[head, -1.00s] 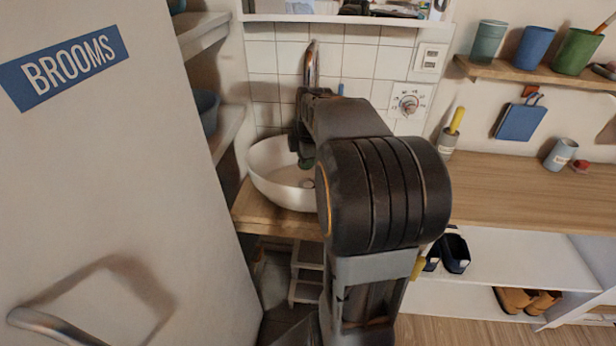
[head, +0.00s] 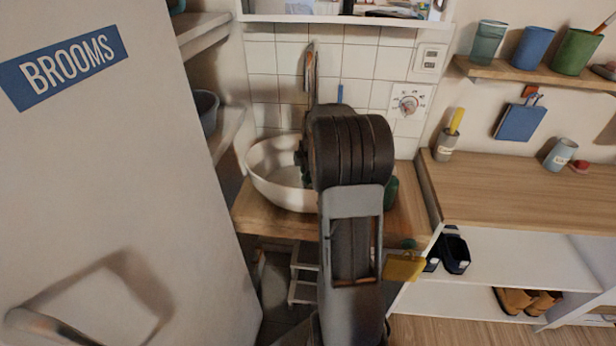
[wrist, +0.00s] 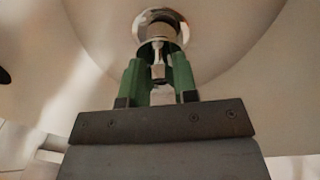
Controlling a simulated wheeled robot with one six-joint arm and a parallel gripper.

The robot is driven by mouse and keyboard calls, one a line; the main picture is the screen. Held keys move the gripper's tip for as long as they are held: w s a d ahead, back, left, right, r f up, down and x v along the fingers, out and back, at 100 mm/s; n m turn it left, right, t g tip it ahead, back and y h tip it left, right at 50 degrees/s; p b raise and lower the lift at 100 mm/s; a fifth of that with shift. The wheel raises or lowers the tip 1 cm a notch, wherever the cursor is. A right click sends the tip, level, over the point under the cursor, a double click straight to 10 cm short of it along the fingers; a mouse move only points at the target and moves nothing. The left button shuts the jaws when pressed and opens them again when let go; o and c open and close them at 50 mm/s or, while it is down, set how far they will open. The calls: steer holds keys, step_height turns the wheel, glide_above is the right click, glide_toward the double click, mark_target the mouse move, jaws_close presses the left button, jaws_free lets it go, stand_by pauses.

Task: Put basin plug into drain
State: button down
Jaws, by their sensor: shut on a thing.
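The white basin (head: 268,178) stands on a wooden counter below the tap. In the wrist view my gripper (wrist: 158,78), with green fingers, is shut on the basin plug (wrist: 159,52), a small metal piece with a narrow stem. The plug lines up with the chrome ring of the drain (wrist: 138,24) in the basin floor and overlaps it. I cannot tell whether the plug is seated or still just above the ring. In the head view my arm hides the plug, the drain and most of the gripper.
The tap (head: 310,75) rises behind the basin against the tiles. A green object (head: 391,192) stands on the counter right of my arm. The broom cupboard door (head: 120,180) is close on the left. A wooden worktop (head: 510,195) extends on the right.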

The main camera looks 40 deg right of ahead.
steer(key=shift+w+d+r+g+y, duration=0.1)
steer(key=shift+w+d+g+y, duration=0.1)
steer(key=shift+g+y, duration=0.2)
steer(key=shift+f+y, duration=0.25)
steer(key=shift+y, duration=0.05)
steer(key=shift+f, duration=1.2)
steer(key=shift+f, duration=0.2)
steer(key=c, duration=0.9)
jaws_free()
steer(key=shift+s+d+r+p, duration=0.1)
steer(key=shift+d+r+p, duration=0.1)
steer(key=shift+r, duration=1.1)
steer(key=shift+s+d+r+p, duration=0.1)
steer(key=shift+d+r, duration=0.05)
steer(key=shift+r, duration=1.2)
steer(key=shift+d+r+p, duration=0.1)
steer(key=shift+d+r, duration=0.1)
steer(key=shift+r, duration=1.1)
steer(key=shift+a, duration=0.1)
